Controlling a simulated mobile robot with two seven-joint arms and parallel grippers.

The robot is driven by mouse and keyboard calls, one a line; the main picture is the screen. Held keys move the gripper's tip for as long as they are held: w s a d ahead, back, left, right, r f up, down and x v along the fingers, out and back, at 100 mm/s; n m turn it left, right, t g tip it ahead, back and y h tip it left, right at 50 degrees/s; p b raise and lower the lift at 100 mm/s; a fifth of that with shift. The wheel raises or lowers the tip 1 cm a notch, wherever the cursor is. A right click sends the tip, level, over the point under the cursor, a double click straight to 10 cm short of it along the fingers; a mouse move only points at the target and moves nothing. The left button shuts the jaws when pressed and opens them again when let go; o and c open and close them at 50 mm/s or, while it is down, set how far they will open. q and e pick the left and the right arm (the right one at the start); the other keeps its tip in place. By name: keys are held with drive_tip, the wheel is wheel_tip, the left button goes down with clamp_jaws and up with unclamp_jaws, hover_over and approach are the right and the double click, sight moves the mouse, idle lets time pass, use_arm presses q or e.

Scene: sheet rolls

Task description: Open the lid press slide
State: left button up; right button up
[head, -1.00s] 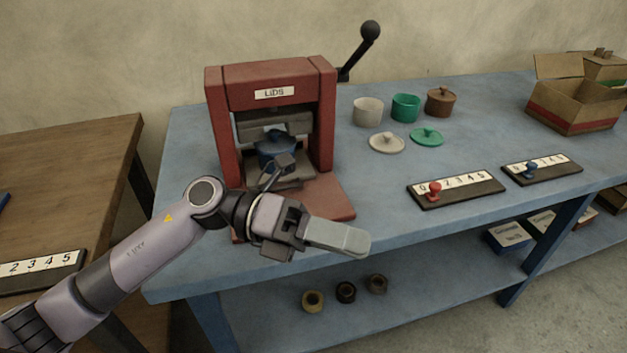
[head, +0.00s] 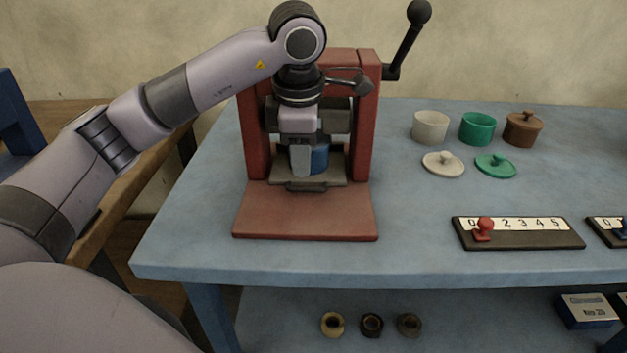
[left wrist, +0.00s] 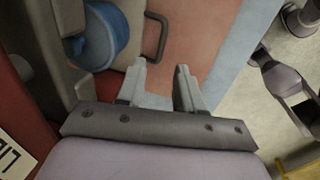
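The red lid press (head: 367,140) stands on the blue table. Its grey slide (head: 335,182) is in the press with a dark handle (head: 308,188) at its front; the handle also shows in the left wrist view (left wrist: 163,37). A blue pot (head: 320,158) sits on the slide, partly hidden by my gripper; it also shows in the left wrist view (left wrist: 108,38). My left gripper (head: 300,170) points down in front of the press opening. In the left wrist view its fingers (left wrist: 160,72) are apart and empty, beside the handle, not around it.
The press's black lever (head: 405,50) rises at its right. Pots (head: 430,127) and lids (head: 443,163) stand right of the press. A numbered board with a red peg (head: 520,238) lies at the front right. The red base plate (head: 305,215) before the slide is clear.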

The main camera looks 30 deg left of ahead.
sight(303, 188)
use_arm(q)
drive_tip(key=x, duration=0.6)
drive_tip(key=shift+f+b, duration=0.1)
drive_tip(key=shift+b, duration=0.25)
drive_tip(key=shift+d, duration=0.1)
clamp_jaws()
idle(1.0)
